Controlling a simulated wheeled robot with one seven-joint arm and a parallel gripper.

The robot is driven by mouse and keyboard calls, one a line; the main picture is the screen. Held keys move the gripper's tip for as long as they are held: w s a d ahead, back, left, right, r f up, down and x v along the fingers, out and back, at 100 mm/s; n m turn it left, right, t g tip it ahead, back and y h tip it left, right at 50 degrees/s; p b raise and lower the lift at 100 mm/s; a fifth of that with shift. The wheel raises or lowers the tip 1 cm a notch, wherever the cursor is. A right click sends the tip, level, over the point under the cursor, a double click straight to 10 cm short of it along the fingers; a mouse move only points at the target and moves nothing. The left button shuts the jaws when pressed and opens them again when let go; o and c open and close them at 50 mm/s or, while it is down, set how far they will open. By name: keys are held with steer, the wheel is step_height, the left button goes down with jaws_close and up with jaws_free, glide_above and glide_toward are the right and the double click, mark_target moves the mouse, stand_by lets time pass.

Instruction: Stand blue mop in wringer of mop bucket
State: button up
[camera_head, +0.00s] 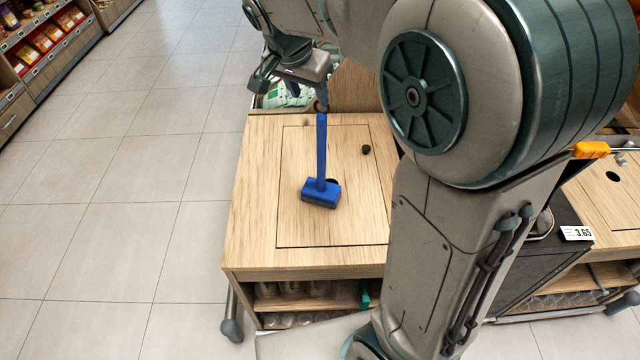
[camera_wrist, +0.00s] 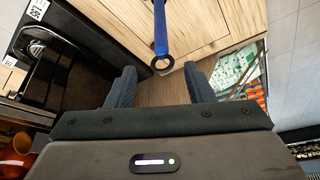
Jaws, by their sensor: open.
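The blue mop (camera_head: 321,150) is on a wooden counter top (camera_head: 260,200), its block-shaped head towards the near side and its handle running away towards my gripper. Whether the handle lies flat or stands raised is unclear. In the wrist view the blue handle (camera_wrist: 161,32) ends in a dark ring, just ahead of and between my fingertips. My gripper (camera_wrist: 160,80) is open with nothing between its fingers. In the head view my gripper (camera_head: 290,86) is above the far edge of the counter, beside the handle's end. No mop bucket or wringer can be made out in either view.
A shelf with glass jars (camera_head: 300,290) is under the counter. Open tiled floor (camera_head: 140,160) lies left, with stocked shelves (camera_head: 40,40) beyond. A black unit (camera_head: 530,250) stands at right.

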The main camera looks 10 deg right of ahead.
mark_target(319, 123)
steer(key=x, duration=0.8)
steer(key=shift+p+x, duration=0.75)
steer(key=shift+x, duration=1.85)
steer(key=shift+w+a+r, duration=0.1)
jaws_close()
